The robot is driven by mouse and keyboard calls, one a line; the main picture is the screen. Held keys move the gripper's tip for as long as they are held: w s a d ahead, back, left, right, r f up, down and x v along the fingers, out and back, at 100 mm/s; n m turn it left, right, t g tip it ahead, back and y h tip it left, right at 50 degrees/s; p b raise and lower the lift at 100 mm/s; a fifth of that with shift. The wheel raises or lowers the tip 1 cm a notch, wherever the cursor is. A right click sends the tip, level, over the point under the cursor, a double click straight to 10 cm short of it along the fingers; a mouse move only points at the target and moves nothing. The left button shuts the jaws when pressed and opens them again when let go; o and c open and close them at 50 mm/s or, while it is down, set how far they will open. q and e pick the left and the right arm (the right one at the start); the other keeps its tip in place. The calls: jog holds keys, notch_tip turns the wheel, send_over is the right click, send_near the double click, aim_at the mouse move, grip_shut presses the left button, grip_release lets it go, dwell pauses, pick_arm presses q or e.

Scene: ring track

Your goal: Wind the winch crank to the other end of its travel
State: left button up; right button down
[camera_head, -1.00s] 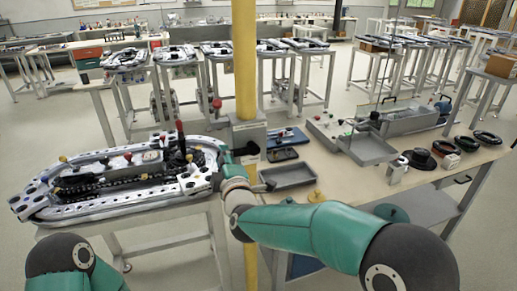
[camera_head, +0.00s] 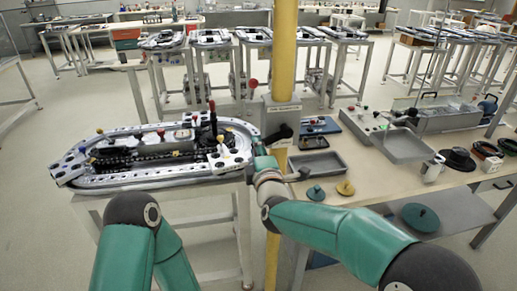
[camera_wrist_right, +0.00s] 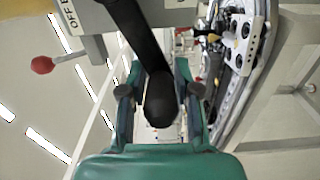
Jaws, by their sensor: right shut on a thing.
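The winch is a grey box (camera_head: 282,113) on the yellow post (camera_head: 285,50), with a label on its front. Its black crank (camera_head: 279,133) sits just below the label and points left. My right gripper (camera_head: 262,150) is at the crank's outer end, left of the post. In the right wrist view the black crank arm (camera_wrist_right: 138,35) runs down to a dark rounded handle (camera_wrist_right: 160,100). The two fingers of my right gripper (camera_wrist_right: 160,95) are shut on that handle from either side. My left arm shows at lower left, but its gripper is out of view.
A red-knobbed lever (camera_head: 252,84) rises beside the winch box. The ring track (camera_head: 215,175) lies on a stand to the left. On the bench to the right are a grey tray (camera_head: 318,164), a teal disc (camera_head: 316,193) and a yellow disc (camera_head: 345,188).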

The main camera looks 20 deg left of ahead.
jog(key=shift+d+f, duration=0.1)
jog(key=shift+f, duration=0.5)
jog(key=c, duration=1.1)
grip_release()
jog(key=shift+o, duration=0.8)
jog(key=shift+s+d+r, duration=0.1)
jog(key=shift+d+r, duration=0.05)
jog(key=shift+r, duration=0.15)
jog(key=shift+r, duration=0.1)
jog(key=v, duration=1.1)
jog(key=shift+s+d, duration=0.2)
jog(key=shift+s, duration=0.15)
